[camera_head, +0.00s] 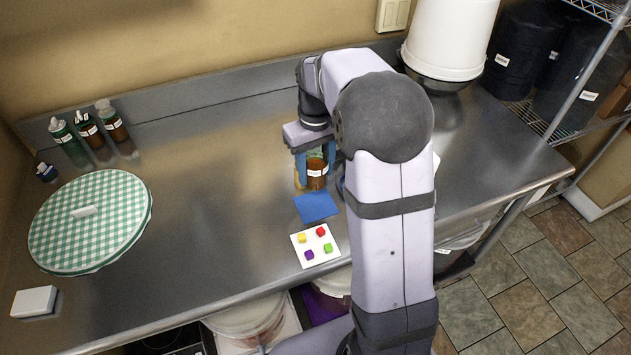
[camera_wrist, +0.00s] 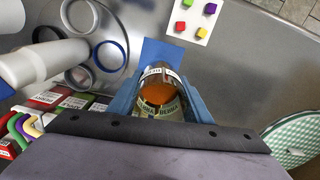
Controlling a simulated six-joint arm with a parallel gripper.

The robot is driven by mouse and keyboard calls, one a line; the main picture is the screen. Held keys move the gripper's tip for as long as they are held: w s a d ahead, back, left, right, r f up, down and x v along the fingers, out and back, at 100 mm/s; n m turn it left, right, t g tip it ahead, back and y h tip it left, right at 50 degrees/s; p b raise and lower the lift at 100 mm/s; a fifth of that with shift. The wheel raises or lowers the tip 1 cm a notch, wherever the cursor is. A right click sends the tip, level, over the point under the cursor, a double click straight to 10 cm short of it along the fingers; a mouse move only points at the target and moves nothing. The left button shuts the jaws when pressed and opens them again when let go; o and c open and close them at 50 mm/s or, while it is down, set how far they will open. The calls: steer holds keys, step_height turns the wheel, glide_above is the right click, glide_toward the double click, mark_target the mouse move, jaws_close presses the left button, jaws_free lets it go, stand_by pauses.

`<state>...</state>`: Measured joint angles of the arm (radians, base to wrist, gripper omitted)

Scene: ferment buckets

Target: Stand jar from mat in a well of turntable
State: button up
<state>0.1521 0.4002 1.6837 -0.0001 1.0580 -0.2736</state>
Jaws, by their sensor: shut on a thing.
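The jar (camera_head: 317,172) has orange-brown contents and a pale label. My gripper (camera_head: 315,165) is shut on it, one blue finger at each side; the jar also shows in the wrist view (camera_wrist: 158,93). It looks roughly upright. The blue mat (camera_head: 316,208) lies bare in front of the jar, and also shows in the wrist view (camera_wrist: 161,54). I cannot tell the jar's height above the table. Several open rings, one blue-rimmed (camera_wrist: 109,56), show left of the mat in the wrist view, possibly the turntable's wells. In the head view my arm hides most of that area.
A white card with coloured cubes (camera_head: 316,246) lies near the mat. Labelled boxes (camera_wrist: 50,97) stand left of the gripper in the wrist view. A green checked round cover (camera_head: 90,222) and several bottles (camera_head: 88,130) are at left. The table between is clear.

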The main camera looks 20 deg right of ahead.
steer(key=shift+r, duration=0.55)
steer(key=shift+w+d+n+p, duration=0.2)
steer(key=shift+d+n+p, duration=0.3)
steer(key=shift+d+n, duration=0.15)
steer(key=w+d+f+n+p, duration=0.1)
steer(key=d+n+p, duration=0.5)
steer(key=d+n, duration=0.4)
steer(key=n, duration=0.3)
steer(key=shift+d+f+n, duration=0.15)
steer(key=shift+n, duration=0.2)
steer(key=shift+w+f, duration=0.1)
steer(key=shift+f, duration=0.1)
step_height(320, 180, down, 3)
steer(key=b, duration=0.3)
steer(key=shift+f, duration=0.2)
steer(key=shift+f+b, duration=0.3)
steer(key=shift+f, duration=0.45)
steer(key=shift+f, duration=0.95)
stand_by(2.6)
